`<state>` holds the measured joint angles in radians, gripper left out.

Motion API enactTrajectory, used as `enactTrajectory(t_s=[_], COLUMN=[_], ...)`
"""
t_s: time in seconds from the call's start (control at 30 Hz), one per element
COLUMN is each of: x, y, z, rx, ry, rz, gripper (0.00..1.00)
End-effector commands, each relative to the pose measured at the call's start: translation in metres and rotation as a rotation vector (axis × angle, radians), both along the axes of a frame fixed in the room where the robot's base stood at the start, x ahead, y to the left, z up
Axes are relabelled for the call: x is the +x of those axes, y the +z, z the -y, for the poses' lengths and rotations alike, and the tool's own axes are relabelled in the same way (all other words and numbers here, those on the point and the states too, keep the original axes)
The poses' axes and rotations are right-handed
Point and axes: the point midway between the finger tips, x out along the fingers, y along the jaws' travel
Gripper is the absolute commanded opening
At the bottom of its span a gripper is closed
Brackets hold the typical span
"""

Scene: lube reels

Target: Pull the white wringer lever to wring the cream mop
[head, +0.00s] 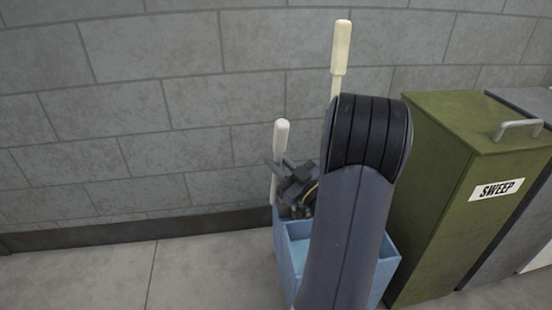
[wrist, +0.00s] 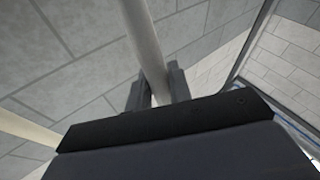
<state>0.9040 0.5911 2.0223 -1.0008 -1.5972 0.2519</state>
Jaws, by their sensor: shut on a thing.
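The white wringer lever (head: 281,135) stands upright at the left side of the blue mop bucket (head: 284,262). My gripper (head: 277,166) is shut on the lever's shaft below its thick grip. In the wrist view the pale lever (wrist: 143,35) runs between the two fingers of my gripper (wrist: 157,88). The cream mop's handle (head: 341,48) rises behind my arm. The mop's lower part and much of the bucket and wringer are hidden by my arm.
An olive green bin (head: 435,190) marked SWEEP stands close to the right of the bucket, with a grey bin (head: 520,235) beyond it. A grey block wall (head: 150,100) is behind. The floor (head: 100,280) at the left is clear.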

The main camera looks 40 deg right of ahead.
Motion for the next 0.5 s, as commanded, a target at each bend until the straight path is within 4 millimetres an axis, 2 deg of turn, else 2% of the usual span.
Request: enactTrajectory(t_s=[0.13,0.5], x=[-0.0081,-0.0119], y=[-0.0047,-0.0076], z=[-0.0037,-0.0057], rx=[-0.011,-0.020], ry=[-0.003,-0.002], rz=[0.026,0.045], gripper=[0.00,0.00])
